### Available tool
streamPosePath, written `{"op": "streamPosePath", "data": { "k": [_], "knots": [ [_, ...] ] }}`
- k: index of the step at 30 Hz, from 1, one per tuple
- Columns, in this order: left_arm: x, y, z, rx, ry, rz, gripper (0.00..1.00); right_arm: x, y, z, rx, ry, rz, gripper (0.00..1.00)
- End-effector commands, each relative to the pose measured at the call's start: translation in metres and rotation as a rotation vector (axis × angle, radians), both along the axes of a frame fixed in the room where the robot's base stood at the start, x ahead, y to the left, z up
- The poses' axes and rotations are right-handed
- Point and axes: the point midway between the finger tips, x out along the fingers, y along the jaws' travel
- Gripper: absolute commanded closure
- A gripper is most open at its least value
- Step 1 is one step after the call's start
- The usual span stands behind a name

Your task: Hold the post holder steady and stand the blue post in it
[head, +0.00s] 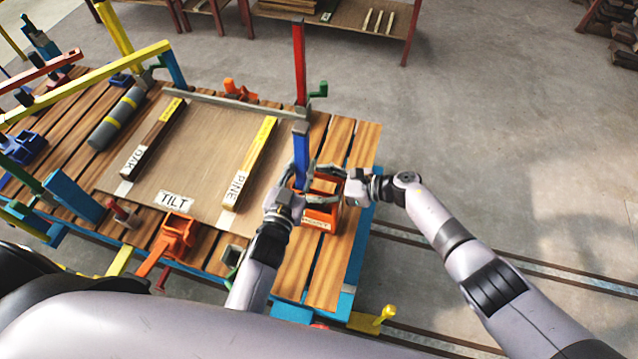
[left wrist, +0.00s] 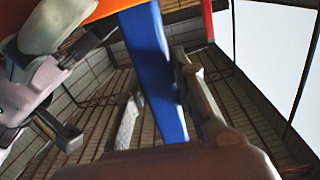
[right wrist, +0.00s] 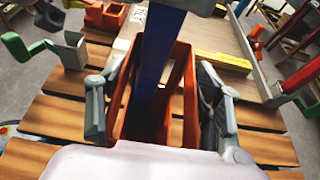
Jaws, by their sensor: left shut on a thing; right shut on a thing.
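The blue post (head: 301,158) stands nearly upright in my left gripper (head: 303,184), whose fingers close on its two sides. The post also shows between the fingers in the left wrist view (left wrist: 155,70). The orange-red post holder (head: 321,216) is an open-topped box at the table's right end. My right gripper (head: 328,180) is shut on it, with one finger outside each long wall in the right wrist view (right wrist: 183,95). There the post's lower part (right wrist: 152,75) shows between the holder's walls. Whether its foot touches the bottom is hidden.
The slatted table (head: 296,270) carries a tilt board (head: 205,150) with boards labelled OAK (head: 153,142) and PINE (head: 250,165) to the left. A red upright (head: 299,62) rises behind the post. An orange bracket (head: 178,236) stands at the front.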

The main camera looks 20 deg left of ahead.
Motion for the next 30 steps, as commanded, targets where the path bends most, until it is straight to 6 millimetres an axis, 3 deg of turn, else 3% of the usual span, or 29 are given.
{"op": "streamPosePath", "data": {
  "k": [1, 10, 11, 12, 21, 30],
  "knots": [
    [0.011, -0.01, 0.01, -0.045, -0.021, 0.028, 1.0, -0.002, -0.003, -0.006, -0.011, 0.004, -0.001, 0.76],
    [0.011, -0.01, -0.008, -0.042, -0.019, 0.028, 1.0, -0.002, -0.004, -0.007, -0.011, 0.004, -0.001, 0.76],
    [0.011, -0.01, -0.007, -0.042, -0.02, 0.028, 0.73, -0.002, -0.004, -0.007, -0.011, 0.004, -0.001, 0.76],
    [0.011, -0.01, -0.007, -0.042, -0.02, 0.028, 0.71, -0.002, -0.004, -0.007, -0.011, 0.004, -0.001, 0.76],
    [0.011, -0.009, -0.007, -0.047, -0.02, 0.029, 0.52, -0.002, -0.004, -0.007, -0.012, 0.004, -0.001, 0.76],
    [0.009, -0.009, -0.009, -0.047, -0.016, 0.029, 0.52, -0.002, -0.003, -0.007, -0.012, 0.003, -0.001, 0.76]
  ]
}}
